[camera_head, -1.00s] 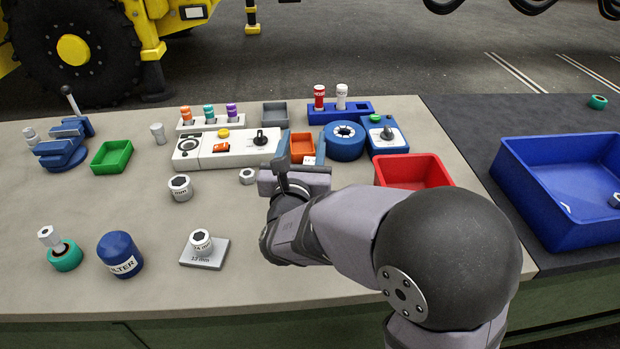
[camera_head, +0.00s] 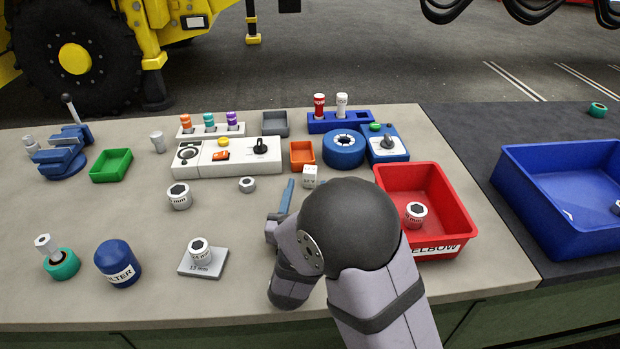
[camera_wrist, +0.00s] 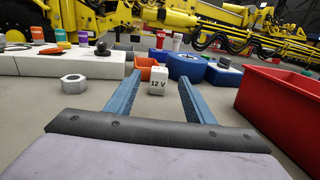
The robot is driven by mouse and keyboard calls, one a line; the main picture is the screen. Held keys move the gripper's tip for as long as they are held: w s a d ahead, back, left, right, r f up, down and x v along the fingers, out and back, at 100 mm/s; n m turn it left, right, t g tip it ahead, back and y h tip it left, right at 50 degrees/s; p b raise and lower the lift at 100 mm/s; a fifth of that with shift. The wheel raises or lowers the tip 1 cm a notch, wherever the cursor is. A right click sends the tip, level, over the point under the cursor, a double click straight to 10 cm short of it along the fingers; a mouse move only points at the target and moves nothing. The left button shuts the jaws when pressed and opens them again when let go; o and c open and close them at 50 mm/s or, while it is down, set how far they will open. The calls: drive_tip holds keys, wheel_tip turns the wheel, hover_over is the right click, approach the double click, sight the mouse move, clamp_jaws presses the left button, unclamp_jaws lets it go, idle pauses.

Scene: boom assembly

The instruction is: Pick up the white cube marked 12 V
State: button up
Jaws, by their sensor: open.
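The white cube marked 12 V (camera_head: 311,174) stands on the grey bench in front of the small orange bin, left of the red bin. In the wrist view the cube (camera_wrist: 157,80) shows its 12 V face, between and a little beyond the tips of my two blue fingers. My gripper (camera_wrist: 158,82) is open and empty, held low over the bench and pointing at the cube. In the head view my own arm hides most of my gripper (camera_head: 288,184); one blue finger shows left of the cube.
The red bin (camera_head: 450,205) holding a socket stands close on the right. The orange bin (camera_head: 302,152) and blue ring (camera_head: 343,149) are behind the cube. A hex nut (camera_head: 247,185) lies to the left; the white control panel (camera_head: 228,157) is behind it.

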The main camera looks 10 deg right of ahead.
sight(309, 173)
drive_tip(key=shift+w+d+f, duration=0.1)
drive_tip(key=shift+w+f, duration=0.05)
drive_tip(key=shift+w, duration=0.45)
drive_tip(key=shift+w, duration=0.1)
drive_tip(key=shift+w+d, duration=0.15)
drive_tip(key=shift+w, duration=0.15)
drive_tip(key=shift+p+x, duration=0.55)
drive_tip(key=shift+x, duration=2.15)
drive_tip(key=shift+c, duration=0.2)
drive_tip(key=c, duration=1.1)
